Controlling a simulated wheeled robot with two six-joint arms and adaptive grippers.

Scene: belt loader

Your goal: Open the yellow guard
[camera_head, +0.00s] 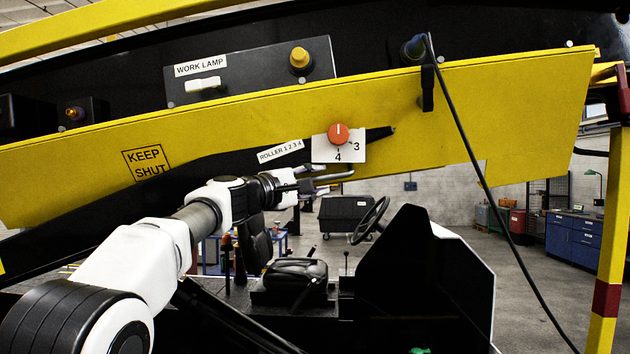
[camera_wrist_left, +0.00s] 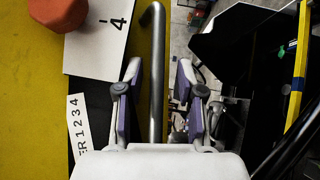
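The yellow guard (camera_head: 480,110) is a long sloping panel across the head view, marked KEEP SHUT; it also fills the left side of the left wrist view (camera_wrist_left: 30,100). A grey metal bar handle (camera_head: 338,177) projects at its lower edge below the orange dial. In the left wrist view the bar (camera_wrist_left: 157,70) runs between the two fingers of my left gripper (camera_wrist_left: 160,80). The fingers are apart, with gaps to the bar on both sides. In the head view my left gripper (camera_head: 310,181) is at the handle. My right gripper is not in view.
An orange dial (camera_head: 338,133) on a white plate sits just above the handle. A work lamp panel (camera_head: 250,72) is above the guard. A black cable (camera_head: 480,175) hangs across the guard's right part. A seat (camera_head: 290,275) and steering wheel (camera_head: 370,220) stand below.

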